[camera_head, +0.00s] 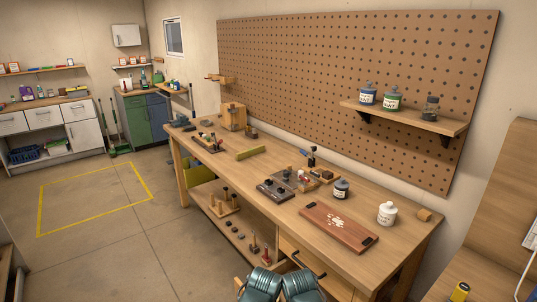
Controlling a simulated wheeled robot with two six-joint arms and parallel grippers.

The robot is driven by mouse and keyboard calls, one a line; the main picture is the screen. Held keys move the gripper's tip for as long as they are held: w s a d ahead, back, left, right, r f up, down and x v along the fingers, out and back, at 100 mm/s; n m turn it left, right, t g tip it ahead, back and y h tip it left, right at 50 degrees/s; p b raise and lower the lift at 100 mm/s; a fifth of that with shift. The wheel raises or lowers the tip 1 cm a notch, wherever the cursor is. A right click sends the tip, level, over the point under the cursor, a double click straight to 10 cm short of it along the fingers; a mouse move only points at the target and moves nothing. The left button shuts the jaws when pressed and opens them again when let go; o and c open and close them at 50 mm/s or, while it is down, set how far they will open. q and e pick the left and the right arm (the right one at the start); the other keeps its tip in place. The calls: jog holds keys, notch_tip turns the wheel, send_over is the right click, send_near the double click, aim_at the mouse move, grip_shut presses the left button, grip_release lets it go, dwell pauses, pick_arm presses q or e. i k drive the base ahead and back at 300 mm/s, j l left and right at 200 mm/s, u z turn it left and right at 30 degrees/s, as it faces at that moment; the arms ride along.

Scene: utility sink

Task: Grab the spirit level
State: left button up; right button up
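A yellow-green bar (251,152), which looks like the spirit level, lies flat on the wooden workbench (385,252), near the middle of its length. It is small in the view, and I cannot make out any vials on it. Nothing covers it. Neither of my grippers can be made out in the head view. Two teal rounded shapes at the bottom edge, below the bench front, may be parts of my arms, but I cannot tell.
A dark tray (272,190) with small parts, a dark jar (342,188), a white bottle (386,213) and a reddish-brown board (338,229) stand on the bench's nearer half. A wooden block (233,116) stands farther back. A pegboard rises behind. The floor left is open.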

aim_at(251, 152)
jog(key=i+j+z, duration=0.1)
jog(key=z, duration=0.25)
jog(key=j+z, duration=0.1)
jog(key=z, duration=0.25)
jog(key=i+j+z, duration=0.1)
jog(key=z, duration=0.25)
jog(key=i+j+z, duration=0.15)
jog(key=j+z, duration=0.3)
jog(key=j, duration=0.5)
jog(key=j+z, duration=0.4)
jog(key=j, duration=1.3)
jog(key=k+j+z, duration=0.1)
jog(key=j, duration=1.4)
jog(key=k+j, duration=0.15)
jog(key=j, duration=0.55)
jog(key=z, duration=0.05)
